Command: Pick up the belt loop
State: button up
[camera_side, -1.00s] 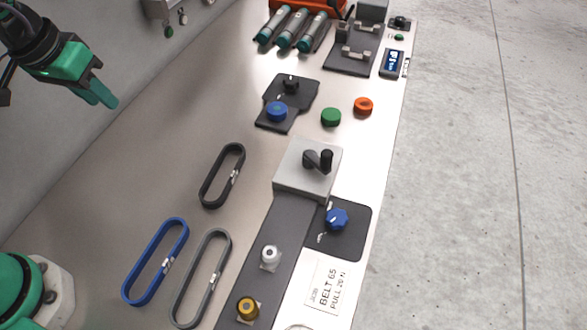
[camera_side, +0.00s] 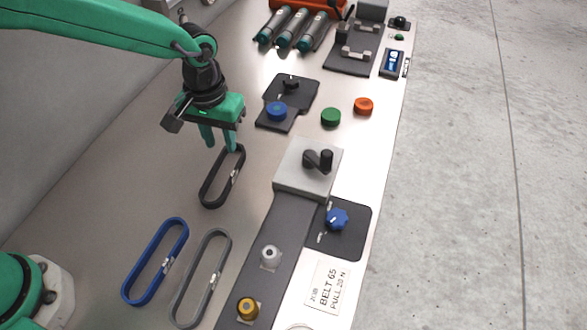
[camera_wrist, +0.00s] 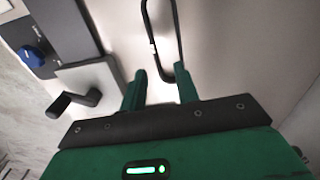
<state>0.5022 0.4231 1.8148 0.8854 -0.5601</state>
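Three belt loops lie flat on the pale bench: a black one (camera_side: 213,205), a blue one (camera_side: 147,250) and a grey one (camera_side: 187,269). Each has a small pale clip on one long side. My gripper (camera_side: 220,147) points down at the far end of the black loop, its fingers apart and empty. In the wrist view my open gripper (camera_wrist: 162,82) has the near end of a dark loop (camera_wrist: 179,40) ahead of and between its fingertips. Whether the fingertips touch the loop or the bench, I cannot tell.
A grey block with a black crank (camera_side: 318,160) stands right of the black loop. A white roller (camera_side: 269,254) and a yellow roller (camera_side: 247,308) stand on a dark strip. A blue knob (camera_side: 277,111) sits on a black plate beyond. The bench left of the loops is clear.

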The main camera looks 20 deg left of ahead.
aim_at(233, 174)
jog(key=shift+d+f, duration=0.55)
jog(key=shift+f, duration=0.15)
jog(key=shift+d+f, duration=0.1)
jog(key=shift+f, duration=3.8)
grip_shut()
